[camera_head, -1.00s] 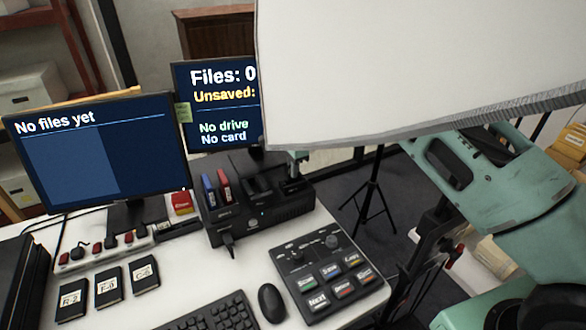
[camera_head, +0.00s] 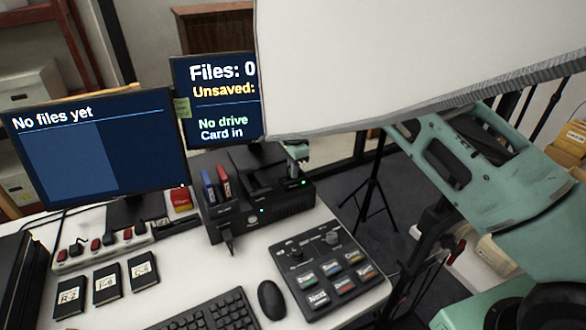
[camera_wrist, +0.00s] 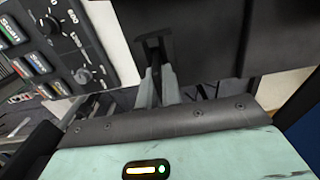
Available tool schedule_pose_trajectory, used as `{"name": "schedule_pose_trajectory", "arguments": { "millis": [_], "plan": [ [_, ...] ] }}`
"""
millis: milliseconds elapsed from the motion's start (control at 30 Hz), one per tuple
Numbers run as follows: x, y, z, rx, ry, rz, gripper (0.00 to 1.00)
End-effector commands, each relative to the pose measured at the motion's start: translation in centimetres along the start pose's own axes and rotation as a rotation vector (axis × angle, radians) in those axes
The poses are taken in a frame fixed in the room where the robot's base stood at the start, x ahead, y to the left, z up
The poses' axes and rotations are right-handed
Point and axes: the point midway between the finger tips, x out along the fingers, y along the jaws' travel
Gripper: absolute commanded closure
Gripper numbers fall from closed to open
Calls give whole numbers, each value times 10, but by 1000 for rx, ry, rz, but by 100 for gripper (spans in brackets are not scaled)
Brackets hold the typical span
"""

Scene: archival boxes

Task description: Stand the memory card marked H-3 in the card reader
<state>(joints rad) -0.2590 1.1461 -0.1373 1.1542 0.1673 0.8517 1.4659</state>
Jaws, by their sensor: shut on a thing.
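The card reader is part of the black dock (camera_head: 285,207) on the white desk. My gripper (camera_head: 298,160) is at the dock's back right end, pointing down, with its tip low at the slot there. In the wrist view its grey fingers (camera_wrist: 155,85) are shut on a small dark piece (camera_wrist: 154,50), which I take to be the memory card. Its marking cannot be read, and how deep it sits is hidden by the fingers. The right screen (camera_head: 218,105) reads "Card in" and "No drive". A green light shows beside the gripper on the dock.
A blue and a red drive (camera_head: 223,182) stand in the dock's left part. A button panel (camera_head: 330,268), mouse (camera_head: 271,301) and keyboard (camera_head: 212,317) are in front. Several labelled black cases (camera_head: 106,283) lie at left. A large white panel (camera_head: 400,65) hides the upper right.

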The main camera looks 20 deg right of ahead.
Motion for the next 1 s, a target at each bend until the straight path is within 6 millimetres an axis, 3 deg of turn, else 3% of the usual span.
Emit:
{"name": "schedule_pose_trajectory", "arguments": {
  "millis": [100, 133, 200, 567, 1000],
  "plan": [
    [3, 0, 0, 0, 0, 0, 100],
    [2, 0, 0, 0, 0, 0, 85],
    [2, 0, 0, 0, 0, 0, 68],
    [-3, 0, 0, 0, 0, -1, 68],
    [-65, 0, 0, 0, 0, -2, 68]
  ]
}}
